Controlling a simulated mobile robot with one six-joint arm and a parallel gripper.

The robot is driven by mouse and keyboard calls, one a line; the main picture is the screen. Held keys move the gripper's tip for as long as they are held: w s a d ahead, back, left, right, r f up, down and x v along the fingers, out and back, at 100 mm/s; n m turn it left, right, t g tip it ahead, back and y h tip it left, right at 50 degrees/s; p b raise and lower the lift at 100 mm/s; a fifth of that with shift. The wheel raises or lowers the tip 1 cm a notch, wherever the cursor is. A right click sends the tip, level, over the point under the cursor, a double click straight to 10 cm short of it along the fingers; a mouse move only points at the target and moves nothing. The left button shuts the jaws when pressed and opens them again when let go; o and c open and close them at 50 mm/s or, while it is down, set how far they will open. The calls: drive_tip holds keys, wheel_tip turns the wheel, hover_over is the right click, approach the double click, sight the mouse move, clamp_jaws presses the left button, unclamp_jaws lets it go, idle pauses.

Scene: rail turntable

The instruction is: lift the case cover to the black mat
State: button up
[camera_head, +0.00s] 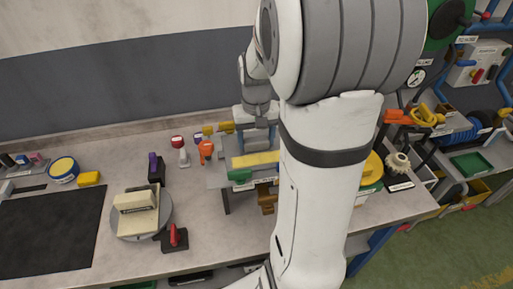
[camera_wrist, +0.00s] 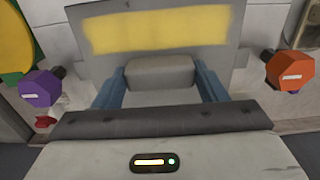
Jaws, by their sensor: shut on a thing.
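My gripper (camera_head: 257,112) is in the middle of the head view, over the back of the bench near the grey stand; its fingertips are hard to make out there. In the wrist view its two blue fingers (camera_wrist: 160,88) are shut on a rounded grey block (camera_wrist: 160,72). I cannot tell if this block is part of the case cover. A cream case-like part (camera_head: 137,221) with a raised bar on top sits on the round grey turntable (camera_head: 166,212). The black mat (camera_head: 50,232) lies flat and bare at the bench's left.
The grey stand (camera_head: 215,180) with a yellow strip is below my gripper. Purple (camera_head: 153,160), orange (camera_head: 206,148) and red-topped (camera_head: 175,237) items stand around the turntable. A round yellow-and-blue tin (camera_head: 63,168) and a yellow block (camera_head: 88,178) lie behind the mat. My arm hides the bench's middle.

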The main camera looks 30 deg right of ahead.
drive_tip(key=c, duration=0.5)
drive_tip(key=shift+r, duration=0.1)
